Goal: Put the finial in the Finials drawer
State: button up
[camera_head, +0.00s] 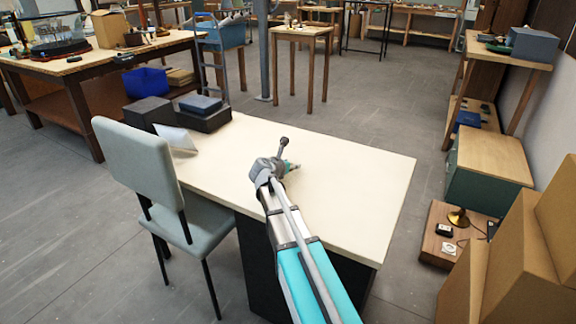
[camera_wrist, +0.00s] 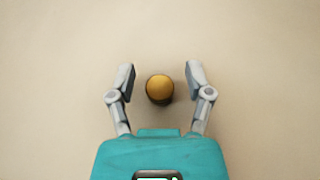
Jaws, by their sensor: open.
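The finial, a round brass-coloured knob (camera_wrist: 160,88), stands on the pale table surface in the wrist view. My gripper (camera_wrist: 160,75) is open, with one grey finger on each side of the finial and a gap on both sides. In the head view my gripper (camera_head: 291,165) is low over the white table (camera_head: 350,165). The finial cannot be made out there, behind my wrist. No drawer marked Finials can be read in either view.
A grey chair (camera_head: 140,170) stands at the table's left side. Dark boxes (camera_head: 205,113) and a tilted white card (camera_head: 176,138) sit at its far left corner. A teal cabinet (camera_head: 480,185) and cardboard boxes (camera_head: 515,260) stand at right. The table's right half is clear.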

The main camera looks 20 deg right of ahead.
jog(key=p+v, duration=0.4)
jog(key=v, duration=0.6)
jog(key=shift+s+a+r, duration=0.15)
jog(key=shift+a+r, duration=0.05)
jog(key=shift+r, duration=0.05)
jog(key=shift+s+a+r+p, duration=0.2)
jog(key=shift+s+a+p, duration=0.15)
jog(key=shift+a, duration=0.2)
